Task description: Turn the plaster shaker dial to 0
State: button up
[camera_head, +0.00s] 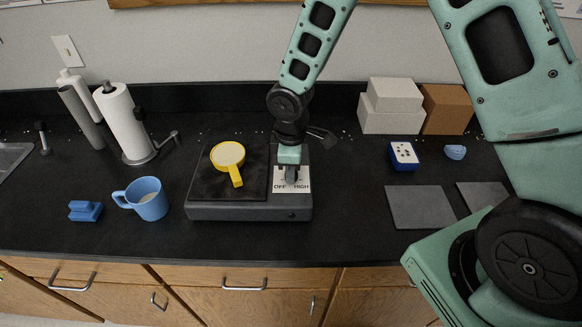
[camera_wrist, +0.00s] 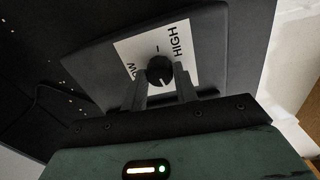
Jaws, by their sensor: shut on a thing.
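The plaster shaker (camera_head: 250,213) is a dark grey box on the black counter, with a flat black platform on its left. Its dial panel is a white label (camera_head: 280,185) at the right, reading OFF and HIGH in the head view. The dial (camera_wrist: 159,70) is a round black knob; it shows in the wrist view between the fingertips. My gripper (camera_wrist: 160,88) is shut on the dial, with one finger on each side of it. My gripper (camera_head: 290,175) hides the dial in the head view. Part of the label's lettering is covered, and the dial's exact setting is hard to read.
A yellow handled bowl (camera_head: 228,155) sits on the shaker platform. A blue mug (camera_head: 150,200) and a small blue block (camera_head: 85,211) stand to the left, with a paper towel roll (camera_head: 125,122) behind. White boxes (camera_head: 391,108) and grey tiles (camera_head: 420,207) are to the right.

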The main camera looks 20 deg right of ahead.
jog(key=o, duration=1)
jog(key=r, duration=0.5)
jog(key=r+b, duration=0.1)
jog(key=r, duration=0.5)
jog(key=r+b, duration=0.1)
jog(key=r, duration=0.5)
jog(key=shift+s+a+r, duration=0.15)
jog(key=shift+s+r, duration=0.1)
jog(key=shift+s, duration=0.05)
jog(key=s+a+f+m+b, duration=0.1)
jog(key=s+a, duration=0.1)
jog(key=s, duration=0.5)
jog(key=s+a+f+m+b, duration=0.1)
jog(key=s+f+m, duration=0.1)
jog(key=s, duration=0.6)
jog(key=s+a+f+m+b, duration=0.1)
jog(key=s+a+b, duration=0.1)
jog(key=s, duration=0.6)
jog(key=shift+s+a+f+m+y, duration=0.15)
jog(key=shift+a+f+m+y, duration=0.1)
jog(key=shift+a+m+y, duration=0.15)
